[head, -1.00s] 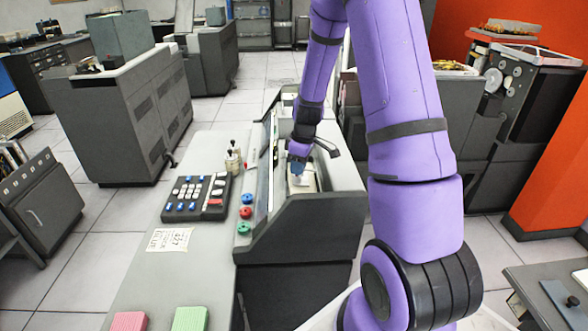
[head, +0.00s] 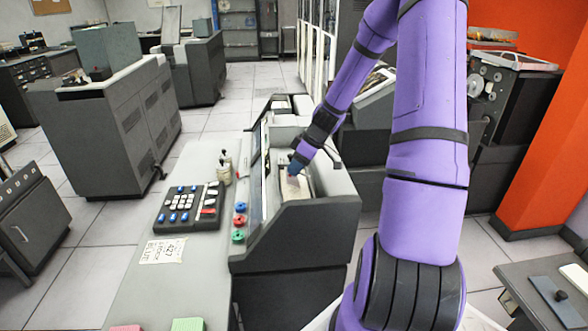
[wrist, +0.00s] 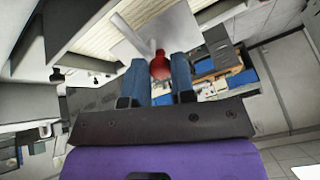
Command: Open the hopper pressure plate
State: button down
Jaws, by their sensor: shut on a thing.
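My gripper (head: 297,165) reaches down into the open bay of the dark grey card machine (head: 300,232) in the head view. In the wrist view its two blue fingers (wrist: 158,82) are closed around a red round knob (wrist: 161,66). The knob joins a pale, flat plate (wrist: 152,28), which I take to be the hopper pressure plate. The plate lies beside a cream ribbed surface, perhaps a card stack (wrist: 95,30). In the head view a pale block (head: 294,190) shows just below the fingers, and the knob cannot be made out there.
A dark lever (head: 332,156) sticks out right beside my gripper. Left of the bay are coloured buttons (head: 239,221) and a black keypad (head: 190,204) on the grey desk (head: 140,285). Grey cabinets (head: 105,120) stand at the left. Open tiled floor lies between them and the desk.

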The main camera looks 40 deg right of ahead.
jog(key=shift+s+d+r+t+y, duration=0.3)
jog(key=shift+t+y, duration=0.15)
jog(key=shift+y, duration=0.2)
jog(key=shift+s+d+r+t+y, duration=0.2)
jog(key=shift+d+t+y, duration=0.1)
jog(key=shift+t+y, duration=0.25)
jog(key=shift+s+d+r+t+y, duration=0.15)
jog(key=shift+s+d+t+y, duration=0.15)
jog(key=shift+y, duration=0.4)
jog(key=shift+s+d+r+t+y, duration=0.1)
jog(key=shift+d+t+y, duration=0.1)
jog(key=shift+t+y, duration=0.35)
jog(key=c, duration=1)
grip_release()
jog(key=shift+d, duration=0.1)
jog(key=shift+d+r, duration=0.1)
jog(key=shift+s+d+r, duration=0.15)
jog(key=shift+s+d, duration=0.05)
jog(key=shift+d, duration=0.05)
jog(key=v, duration=1)
